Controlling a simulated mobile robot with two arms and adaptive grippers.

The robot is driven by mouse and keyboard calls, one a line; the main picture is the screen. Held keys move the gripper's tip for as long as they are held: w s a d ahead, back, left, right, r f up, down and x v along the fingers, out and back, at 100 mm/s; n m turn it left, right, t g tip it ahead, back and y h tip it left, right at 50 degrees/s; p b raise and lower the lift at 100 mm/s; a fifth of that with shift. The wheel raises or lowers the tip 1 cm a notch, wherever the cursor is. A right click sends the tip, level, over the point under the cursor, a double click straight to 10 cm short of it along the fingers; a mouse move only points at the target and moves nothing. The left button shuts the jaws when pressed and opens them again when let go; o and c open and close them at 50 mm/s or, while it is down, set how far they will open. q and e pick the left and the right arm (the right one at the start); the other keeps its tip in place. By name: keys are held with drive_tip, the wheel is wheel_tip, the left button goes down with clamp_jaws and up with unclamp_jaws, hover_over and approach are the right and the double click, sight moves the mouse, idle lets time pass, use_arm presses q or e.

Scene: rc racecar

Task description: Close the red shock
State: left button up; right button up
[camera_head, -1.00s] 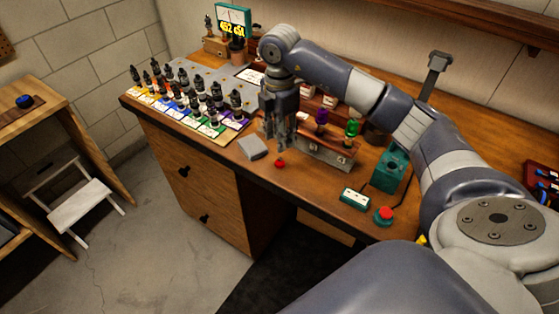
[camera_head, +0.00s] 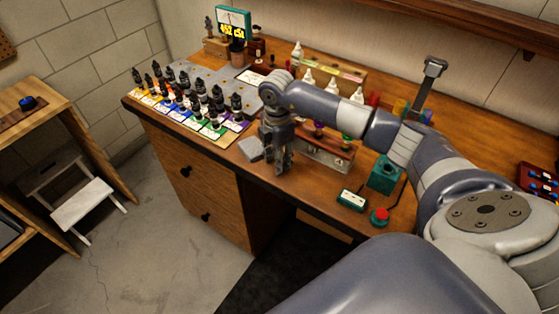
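My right gripper (camera_head: 280,170) points down at the front edge of the workbench, just left of a metal-fronted holder. Its fingertips are low over the bench top, where a small red cap-like part lay earlier; that part is now hidden behind the fingers. I cannot tell whether the fingers are shut on it. The holder (camera_head: 325,158) carries parts with purple and green tops, partly behind my arm. I cannot single out a red shock. Several dark shocks (camera_head: 200,100) stand upright on coloured cards at the left of the bench. My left gripper is not in view.
A grey block (camera_head: 250,148) lies close left of the gripper. A teal box (camera_head: 385,175), a small teal display (camera_head: 352,199) and a red button (camera_head: 380,216) are to the right. White bottles (camera_head: 308,78) stand behind my arm. A lit screen (camera_head: 234,23) is at the back.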

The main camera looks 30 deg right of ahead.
drive_tip(key=shift+f, duration=0.2)
drive_tip(key=c, duration=0.5)
drive_tip(key=shift+r, duration=0.1)
drive_tip(key=shift+r+b, duration=0.35)
drive_tip(key=shift+r, duration=0.05)
wheel_tip(320, 180, up, 2)
drive_tip(key=shift+w+r+b, duration=0.1)
drive_tip(key=shift+r+b, duration=0.15)
drive_tip(key=shift+b, duration=0.5)
drive_tip(key=shift+s+a+r+b, duration=0.25)
drive_tip(key=shift+s+a+b, duration=0.5)
drive_tip(key=shift+s, duration=1.85)
drive_tip(key=shift+s+a+r+b, duration=0.3)
drive_tip(key=shift+s+a+b, duration=0.4)
drive_tip(key=shift+s, duration=1.85)
drive_tip(key=shift+s+a+r+b, duration=0.25)
drive_tip(key=shift+s+a+b, duration=0.5)
drive_tip(key=shift+s, duration=1.85)
